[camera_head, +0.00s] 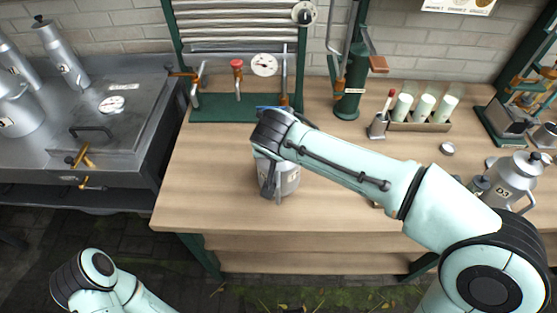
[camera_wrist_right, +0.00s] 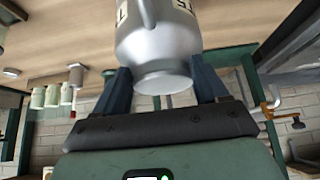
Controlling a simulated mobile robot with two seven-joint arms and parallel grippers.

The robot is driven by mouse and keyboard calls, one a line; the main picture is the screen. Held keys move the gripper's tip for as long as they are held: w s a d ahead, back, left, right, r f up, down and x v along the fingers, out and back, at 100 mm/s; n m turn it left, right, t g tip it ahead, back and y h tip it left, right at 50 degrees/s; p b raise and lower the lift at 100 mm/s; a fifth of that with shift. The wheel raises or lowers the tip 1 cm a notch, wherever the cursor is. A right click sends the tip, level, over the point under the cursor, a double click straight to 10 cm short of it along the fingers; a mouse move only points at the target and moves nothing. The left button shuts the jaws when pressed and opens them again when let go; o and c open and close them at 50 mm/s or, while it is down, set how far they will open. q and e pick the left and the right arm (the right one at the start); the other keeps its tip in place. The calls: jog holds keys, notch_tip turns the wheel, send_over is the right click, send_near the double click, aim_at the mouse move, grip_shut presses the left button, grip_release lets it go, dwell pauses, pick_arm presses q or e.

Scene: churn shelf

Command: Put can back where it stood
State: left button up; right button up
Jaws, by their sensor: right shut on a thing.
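A silver metal can (camera_head: 287,182) is over the wooden bench, left of its middle, partly covered by my right wrist. In the right wrist view the can (camera_wrist_right: 160,45) shows its rounded shoulder, rim and part of dark lettering. My right gripper (camera_head: 270,185) is shut on the can, with one dark finger (camera_wrist_right: 122,88) and another finger (camera_wrist_right: 208,80) on either side of its neck. I cannot tell whether its base touches the bench. My left arm (camera_head: 100,275) shows at the bottom left, with its gripper out of view.
Another silver can marked D3 (camera_head: 513,182) stands at the bench's right. A rack of white bottles (camera_head: 420,124), a small pot (camera_head: 378,127) and a green stand (camera_head: 352,85) line the back. The bench's front left (camera_head: 205,205) is clear.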

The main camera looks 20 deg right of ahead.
aim_at(279, 170)
jog(key=shift+f, duration=1.9)
jog(key=shift+f+b, duration=0.1)
jog(key=shift+b, duration=0.3)
jog(key=o, duration=1.3)
jog(key=shift+f, duration=0.15)
jog(key=o, duration=0.5)
jog(key=shift+c, duration=0.2)
jog(key=shift+r, duration=0.2)
